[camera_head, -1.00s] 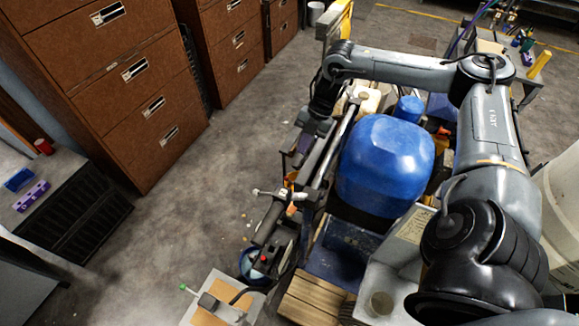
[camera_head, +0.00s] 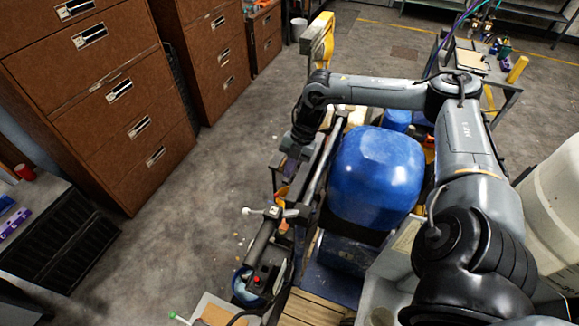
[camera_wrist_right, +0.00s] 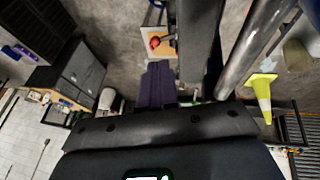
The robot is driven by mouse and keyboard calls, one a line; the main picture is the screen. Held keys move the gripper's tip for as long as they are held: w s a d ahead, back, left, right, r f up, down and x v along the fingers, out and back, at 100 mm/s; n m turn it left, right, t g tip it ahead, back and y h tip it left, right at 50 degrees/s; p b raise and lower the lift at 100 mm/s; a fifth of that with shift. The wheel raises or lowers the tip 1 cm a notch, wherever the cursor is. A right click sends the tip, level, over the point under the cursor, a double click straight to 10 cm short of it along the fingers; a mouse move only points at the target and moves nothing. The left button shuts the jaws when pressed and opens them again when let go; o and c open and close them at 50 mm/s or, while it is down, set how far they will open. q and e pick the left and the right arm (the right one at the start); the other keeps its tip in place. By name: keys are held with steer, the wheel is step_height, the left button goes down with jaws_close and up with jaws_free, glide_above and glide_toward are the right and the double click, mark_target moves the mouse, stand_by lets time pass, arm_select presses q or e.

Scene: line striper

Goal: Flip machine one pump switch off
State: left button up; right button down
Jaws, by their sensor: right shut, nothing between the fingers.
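The line striper machine stands at centre right in the head view, with a big blue tank (camera_head: 376,172) and a handlebar with a grey lever (camera_head: 272,212). A small red knob or button (camera_head: 257,280) sits on a dark part near its lower end. I cannot tell which part is the pump switch. My right gripper (camera_head: 290,168) is over the left side of the machine, partly hidden by its own wrist. In the right wrist view its purple fingers (camera_wrist_right: 157,84) are together and empty. A red object (camera_wrist_right: 155,42) on a tan board shows beyond the fingertips, apart from them. My left gripper is out of view.
A long grey bar (camera_wrist_right: 262,42) runs close beside the fingers in the wrist view. Brown drawer cabinets (camera_head: 110,95) stand at left. A white barrel (camera_head: 558,195) is at right. Bare floor (camera_head: 185,235) lies between cabinets and machine.

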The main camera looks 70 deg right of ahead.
mark_target(278, 195)
steer(key=p+x, duration=0.1)
steer(key=x, duration=0.5)
steer(key=shift+a, duration=0.1)
steer(key=shift+w+a+f, duration=0.1)
steer(key=shift+a+f, duration=0.1)
steer(key=shift+f, duration=0.45)
steer(key=shift+p, duration=0.3)
steer(key=shift+w+g, duration=0.2)
steer(key=shift+g, duration=0.1)
